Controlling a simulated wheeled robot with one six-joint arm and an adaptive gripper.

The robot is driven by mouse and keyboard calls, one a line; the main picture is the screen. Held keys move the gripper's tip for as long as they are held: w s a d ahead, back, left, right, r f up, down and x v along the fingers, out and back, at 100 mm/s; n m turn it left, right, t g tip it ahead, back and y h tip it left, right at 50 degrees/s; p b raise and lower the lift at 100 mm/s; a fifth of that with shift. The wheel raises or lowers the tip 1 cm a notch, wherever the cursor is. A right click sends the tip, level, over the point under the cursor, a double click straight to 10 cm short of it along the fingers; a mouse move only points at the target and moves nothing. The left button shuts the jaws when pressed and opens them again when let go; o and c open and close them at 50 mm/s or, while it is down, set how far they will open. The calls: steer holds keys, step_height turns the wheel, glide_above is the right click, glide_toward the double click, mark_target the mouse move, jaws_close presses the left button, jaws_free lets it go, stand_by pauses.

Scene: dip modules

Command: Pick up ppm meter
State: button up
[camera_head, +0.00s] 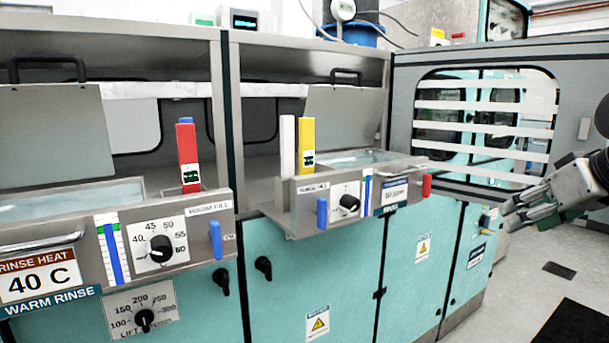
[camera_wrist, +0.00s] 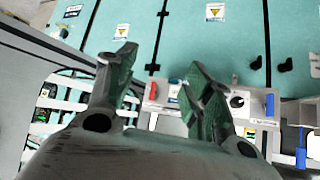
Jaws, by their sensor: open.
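I cannot tell for sure which thing is the ppm meter. One candidate is a small white box with a dark, green-lit display (camera_head: 244,20), at the back on top of the machine. Another is a round white gauge (camera_head: 343,9) beside it above a blue drum. My gripper (camera_head: 508,216) is at the right edge of the head view, in front of the slatted window and well apart from both. In the wrist view my gripper (camera_wrist: 160,62) has its two fingers spread with nothing between them.
Two steel tanks have front panels with knobs; the right panel (camera_head: 320,222) juts out. A red block (camera_head: 187,158) and a yellow block (camera_head: 306,146) stand upright there. Teal cabinet doors (camera_head: 330,270) lie below. Free floor (camera_head: 535,262) shows at the lower right.

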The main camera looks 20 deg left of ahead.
steer(key=w+a+r+n+t+y, duration=0.1)
steer(key=w+a+r+n+y, duration=0.15)
steer(key=a, duration=0.65)
steer(key=w+a+r+n+t+y, duration=0.1)
steer(key=w+a+r+y, duration=0.15)
steer(key=a, duration=0.65)
steer(key=n+t+y, duration=0.1)
steer(key=n+y, duration=0.1)
steer(key=y, duration=0.3)
glide_toward(309, 131)
steer(key=x, duration=1.1)
steer(key=c, duration=1)
